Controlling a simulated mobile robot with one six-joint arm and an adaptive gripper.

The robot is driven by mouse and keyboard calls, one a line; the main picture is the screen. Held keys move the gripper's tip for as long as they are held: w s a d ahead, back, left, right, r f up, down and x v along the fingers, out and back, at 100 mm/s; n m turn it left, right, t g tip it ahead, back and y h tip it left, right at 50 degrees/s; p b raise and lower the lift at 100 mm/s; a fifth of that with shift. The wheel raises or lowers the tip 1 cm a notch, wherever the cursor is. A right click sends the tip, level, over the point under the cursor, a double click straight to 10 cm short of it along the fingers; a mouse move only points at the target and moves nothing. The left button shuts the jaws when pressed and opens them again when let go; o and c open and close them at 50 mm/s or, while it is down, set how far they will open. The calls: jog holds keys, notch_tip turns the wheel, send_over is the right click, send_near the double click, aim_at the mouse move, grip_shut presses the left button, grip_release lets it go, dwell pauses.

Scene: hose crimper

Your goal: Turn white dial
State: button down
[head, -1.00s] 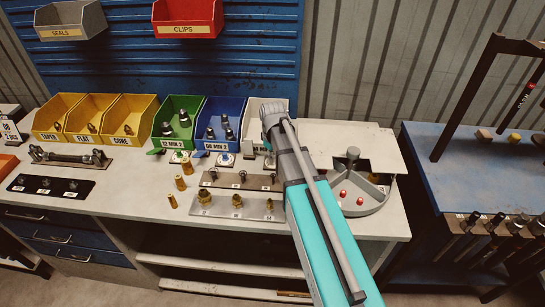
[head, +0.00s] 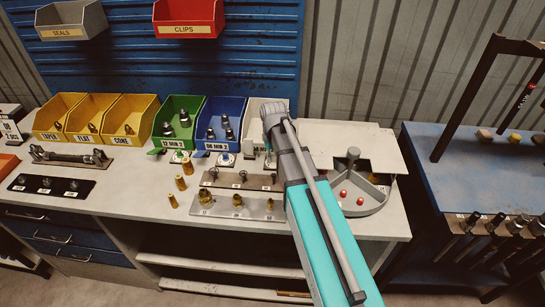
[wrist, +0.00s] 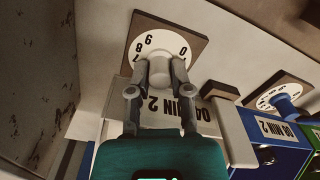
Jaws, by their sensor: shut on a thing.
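The white dial (wrist: 148,45) shows in the wrist view as a white numbered disc on a brown square plate, in front of the bin labelled 04 MIN 2. The digits 0, 9, 8 and 7 show, the 9 at the top left. My gripper (wrist: 160,72) is shut on the dial's pale knob, one finger on each side. The knob's underside and part of the disc are hidden by the fingers. In the head view my arm covers the dial and the fingertips.
A dial with a blue knob (wrist: 284,98) stands by the blue bin (wrist: 262,130), to the right in the wrist view. A green bin (head: 178,118) and yellow bins (head: 92,118) stand farther left. A round tray (head: 368,206) with red balls lies right of my arm.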

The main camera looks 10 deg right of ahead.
dwell(0.3)
jog(key=c, duration=0.5)
grip_release()
jog(key=shift+c, duration=0.2)
jog(key=shift+r, duration=0.1)
